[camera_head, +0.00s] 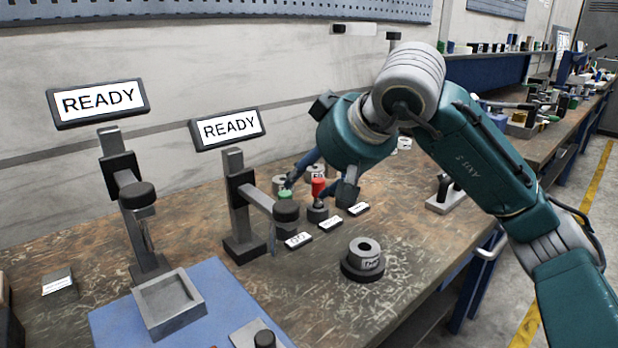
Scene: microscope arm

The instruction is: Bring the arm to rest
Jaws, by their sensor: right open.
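My right gripper (320,187) reaches in from the right over the small buttons on the workbench, its fingers spread. A red button (318,187) shows between the fingers; I cannot tell whether they touch it. Two grey stands, a left one (130,200) and a right one (237,195), each carry a dark knob-like head and a display, left (98,103) and right (228,129), reading "READY". My left gripper is out of view.
A grey cylinder on a dark base (363,258) stands front right of the buttons. A square grey tray (168,304) sits on a blue mat (212,285). Bare bench lies at front centre.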

